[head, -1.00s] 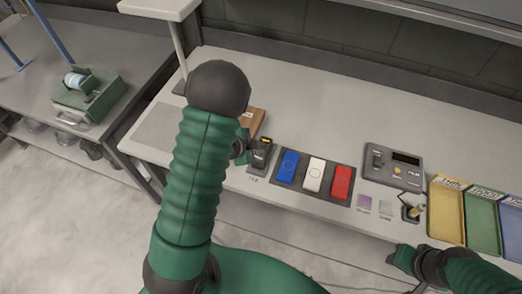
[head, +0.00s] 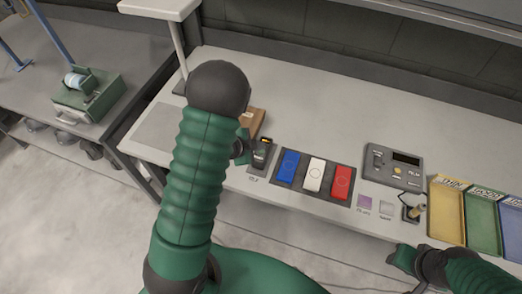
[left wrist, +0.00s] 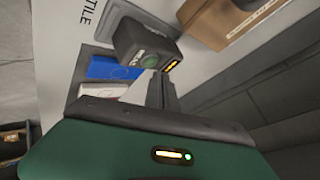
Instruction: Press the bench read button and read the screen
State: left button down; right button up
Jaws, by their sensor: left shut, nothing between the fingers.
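A grey box with a dark screen (head: 406,159) and a yellow round button (head: 397,171) sits on the bench, right of the colour tiles. The screen shows no readable text. My left gripper (head: 242,150) is partly hidden behind my own arm, close to a small black device (head: 262,153) with a yellow lit display. In the left wrist view this device (left wrist: 146,46) has a round green button and faces my shut, empty fingers (left wrist: 150,90); I cannot tell whether they touch. My right gripper (head: 403,258) is low at the bench's front edge, and its jaws are unclear.
Blue (head: 288,166), white (head: 314,174) and red (head: 341,183) tiles lie in a dark tray. A brown box (head: 252,121) stands behind the black device. The bench's back middle is clear.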

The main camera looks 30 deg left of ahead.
aim_at(259, 152)
pick_arm(q)
jog(key=shift+f, duration=0.35)
jog(key=shift+f+b, duration=0.4)
jog(key=shift+b, duration=0.2)
dwell(0.4)
jog(key=shift+r+p, duration=0.75)
jog(key=shift+r, duration=0.05)
notch_tip(259, 152, up, 5)
jog(key=p, duration=0.4)
jog(key=shift+r+p, duration=0.1)
jog(key=shift+p, duration=0.25)
